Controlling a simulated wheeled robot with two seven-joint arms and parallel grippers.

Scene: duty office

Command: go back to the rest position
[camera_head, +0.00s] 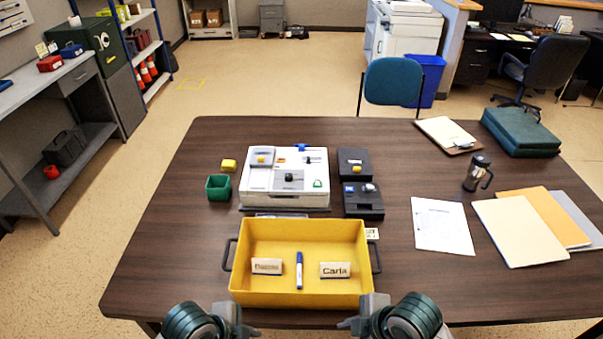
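My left gripper (247,330) and my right gripper (350,325) are at the bottom of the head view, at the near edge of the dark table (160,235). They stand either side of the front of a yellow tray (299,232), with a gap between them. Neither visibly holds anything. Their fingers are small and partly cut off by the frame, so I cannot tell how far apart they are. In the tray are a name plate reading "Carla" (335,270), another name plate (267,266) and a blue-and-white marker (299,270).
The table's left side is clear.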

